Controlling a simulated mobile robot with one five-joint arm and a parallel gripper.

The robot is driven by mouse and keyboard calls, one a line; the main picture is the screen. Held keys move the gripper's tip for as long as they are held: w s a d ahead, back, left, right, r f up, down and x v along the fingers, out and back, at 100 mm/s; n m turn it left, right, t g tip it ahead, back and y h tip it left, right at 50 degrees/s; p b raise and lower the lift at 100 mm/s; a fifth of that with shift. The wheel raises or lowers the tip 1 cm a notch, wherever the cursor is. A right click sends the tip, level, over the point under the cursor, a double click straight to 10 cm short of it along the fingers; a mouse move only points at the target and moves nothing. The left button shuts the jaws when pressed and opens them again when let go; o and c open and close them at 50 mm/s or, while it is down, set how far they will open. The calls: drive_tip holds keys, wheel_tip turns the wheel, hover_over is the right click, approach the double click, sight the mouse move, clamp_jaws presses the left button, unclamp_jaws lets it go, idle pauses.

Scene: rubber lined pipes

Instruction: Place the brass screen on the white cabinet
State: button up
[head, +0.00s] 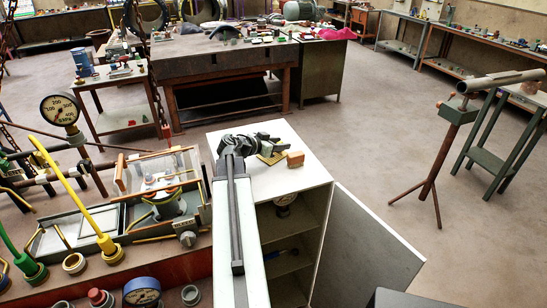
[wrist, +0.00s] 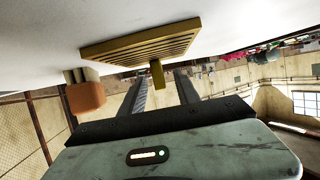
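The brass screen (wrist: 140,40) is a flat slotted plate with a small tab. In the head view, the screen (head: 272,158) lies on the top of the white cabinet (head: 316,172), partly hidden by my gripper (head: 272,144). In the wrist view, where the picture seems turned over, the white top spans the upper edge. My gripper (wrist: 160,80) has its two dark fingers apart, with the screen's tab showing between them and gaps on both sides. No grip on the screen shows.
An orange-brown block (head: 295,159) stands on the cabinet top just right of the screen; it also shows in the wrist view (wrist: 85,97). The cabinet door (head: 365,250) hangs open to the right. A cluttered pipe bench (head: 110,265) is at left.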

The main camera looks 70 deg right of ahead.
clamp_jaws()
drive_tip(key=shift+r, duration=0.1)
